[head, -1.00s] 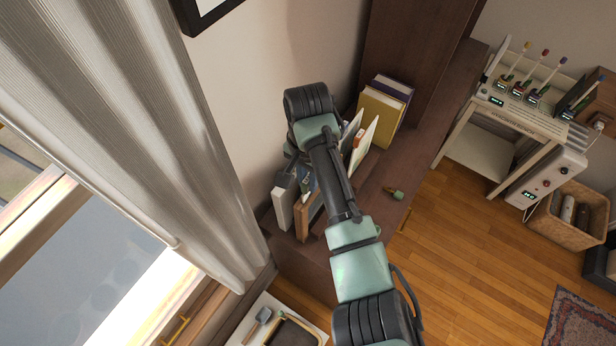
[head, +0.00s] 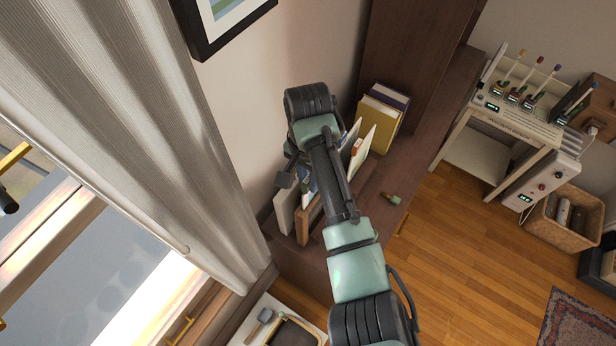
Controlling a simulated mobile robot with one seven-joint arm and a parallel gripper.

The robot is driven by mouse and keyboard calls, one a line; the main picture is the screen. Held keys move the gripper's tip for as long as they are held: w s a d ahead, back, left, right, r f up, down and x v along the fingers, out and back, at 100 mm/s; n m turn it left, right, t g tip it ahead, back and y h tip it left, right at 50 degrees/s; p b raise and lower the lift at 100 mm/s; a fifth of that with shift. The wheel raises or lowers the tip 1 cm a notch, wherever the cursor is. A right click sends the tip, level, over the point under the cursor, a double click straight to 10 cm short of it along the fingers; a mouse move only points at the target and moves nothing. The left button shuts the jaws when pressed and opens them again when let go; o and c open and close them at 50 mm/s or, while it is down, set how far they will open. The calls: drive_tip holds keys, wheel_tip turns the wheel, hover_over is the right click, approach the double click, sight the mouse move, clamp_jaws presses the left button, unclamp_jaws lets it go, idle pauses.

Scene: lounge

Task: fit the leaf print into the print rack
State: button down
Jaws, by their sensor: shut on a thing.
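My gripper (head: 289,179) is mostly hidden under my own arm, low over the dark wooden cabinet top. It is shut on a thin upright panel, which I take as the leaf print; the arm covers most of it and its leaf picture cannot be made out. The print rack is mostly hidden too. A pale panel (head: 285,212) and a brown wooden panel (head: 308,224) stand just below the gripper. White cards (head: 364,150) stand upright to the right of the arm. I cannot tell whether the held print touches the rack.
Yellow and purple books (head: 380,118) stand behind the cards. A small green-and-brown object (head: 391,198) lies near the cabinet's front edge. A curtain (head: 150,110) hangs at left, and a framed picture (head: 222,22) is on the wall. A tray (head: 296,332) is below.

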drive_tip(key=shift+r+p, duration=1.8)
drive_tip(key=shift+r, duration=0.35)
wheel_tip(320, 180, up, 12)
drive_tip(key=shift+f, duration=0.15)
idle(1.2)
idle(0.4)
drive_tip(key=shift+r, duration=1.5)
